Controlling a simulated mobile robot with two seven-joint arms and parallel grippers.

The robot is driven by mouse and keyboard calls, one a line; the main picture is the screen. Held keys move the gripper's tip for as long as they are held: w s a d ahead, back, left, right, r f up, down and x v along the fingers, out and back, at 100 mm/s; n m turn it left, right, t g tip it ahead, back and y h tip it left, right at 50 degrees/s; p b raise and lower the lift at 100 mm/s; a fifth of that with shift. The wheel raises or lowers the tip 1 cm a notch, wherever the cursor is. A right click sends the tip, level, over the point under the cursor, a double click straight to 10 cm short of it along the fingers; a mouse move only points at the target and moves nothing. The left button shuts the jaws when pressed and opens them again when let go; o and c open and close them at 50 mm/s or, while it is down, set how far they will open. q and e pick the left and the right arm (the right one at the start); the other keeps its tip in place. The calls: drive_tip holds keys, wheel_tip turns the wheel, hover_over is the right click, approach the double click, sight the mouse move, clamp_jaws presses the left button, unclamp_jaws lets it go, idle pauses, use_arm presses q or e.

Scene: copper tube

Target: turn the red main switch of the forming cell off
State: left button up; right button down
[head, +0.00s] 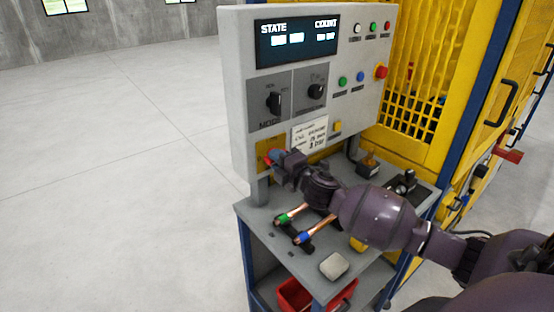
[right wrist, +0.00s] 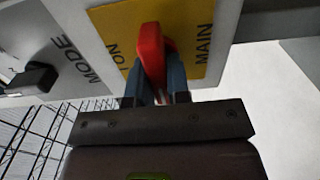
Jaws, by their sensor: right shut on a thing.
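The red main switch (right wrist: 151,50) sits on a yellow plate (right wrist: 197,30) marked MAIN and ON in the right wrist view. My right gripper (right wrist: 157,82) is shut on the switch handle, with its two blue-grey fingers on either side of it. In the head view my right gripper (head: 272,158) is at the lower left of the control panel (head: 240,100), over the yellow plate (head: 264,146), and mostly hides the switch. The word at the handle's far end cannot be read. My left gripper is not in view.
The panel carries black MODE (head: 273,103) and second (head: 316,92) knobs, lamps, and a red button (head: 381,72). Below, a grey shelf (head: 262,228) holds copper tubes (head: 322,228) and a pale block (head: 334,266). A yellow cage (head: 415,80) stands right; floor at left is clear.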

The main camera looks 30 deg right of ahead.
drive_tip(key=c, duration=1.1)
unclamp_jaws()
drive_tip(key=shift+s, duration=0.1)
use_arm(q)
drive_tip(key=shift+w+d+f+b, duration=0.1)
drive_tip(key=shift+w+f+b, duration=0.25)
drive_tip(key=shift+b, duration=0.5)
use_arm(e)
drive_tip(key=s, duration=1)
drive_tip(key=shift+s+d, duration=0.3)
drive_tip(key=shift+d, duration=0.1)
